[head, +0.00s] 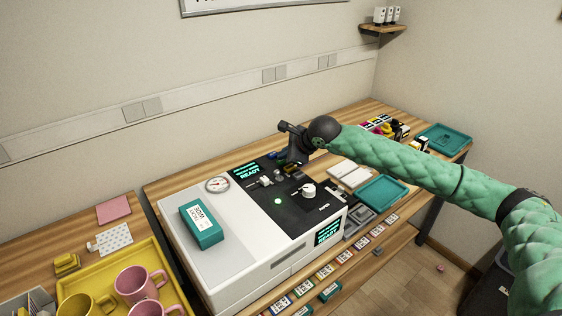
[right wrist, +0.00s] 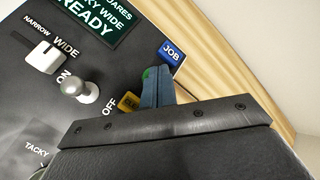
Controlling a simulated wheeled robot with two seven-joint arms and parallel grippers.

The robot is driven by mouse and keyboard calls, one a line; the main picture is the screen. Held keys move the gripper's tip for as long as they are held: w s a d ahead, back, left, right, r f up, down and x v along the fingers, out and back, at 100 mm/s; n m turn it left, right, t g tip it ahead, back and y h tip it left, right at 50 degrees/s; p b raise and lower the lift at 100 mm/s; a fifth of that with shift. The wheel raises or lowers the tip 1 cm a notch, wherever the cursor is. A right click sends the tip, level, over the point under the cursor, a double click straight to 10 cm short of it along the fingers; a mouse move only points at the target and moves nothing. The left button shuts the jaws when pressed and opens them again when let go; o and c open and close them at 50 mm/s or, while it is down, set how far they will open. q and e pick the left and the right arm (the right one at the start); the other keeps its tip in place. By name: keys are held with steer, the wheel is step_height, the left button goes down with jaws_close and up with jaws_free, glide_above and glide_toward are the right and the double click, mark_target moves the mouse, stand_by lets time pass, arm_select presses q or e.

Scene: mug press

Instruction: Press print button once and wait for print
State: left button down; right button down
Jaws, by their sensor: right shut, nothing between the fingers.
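The white press (head: 240,262) stands on the wooden bench, with a black control panel (head: 290,215) on top. A panel screen (head: 246,170) reads READY, and the right wrist view shows it partly (right wrist: 95,22). A round button (head: 278,201) glows pale green; I cannot read a print label on it. My right gripper (head: 295,161) is over the panel's far edge, shut and empty. In the right wrist view its fingers (right wrist: 156,86) are close to the blue JOB button (right wrist: 171,53) and partly cover a yellow button (right wrist: 129,102). Contact cannot be told. My left gripper is out of view.
A teal box (head: 203,224) and a round gauge (head: 217,184) sit on the press. A white knob (head: 308,190) and a toggle (right wrist: 82,90) stand up from the panel. A yellow tray (head: 150,255) with mugs is at left; teal trays (head: 383,192) are at right.

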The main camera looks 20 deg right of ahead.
mark_target(284, 162)
steer(key=shift+f, duration=0.25)
steer(key=shift+r, duration=0.1)
stand_by(0.6)
steer(key=shift+r+b, duration=0.4)
steer(key=shift+r, duration=2.9)
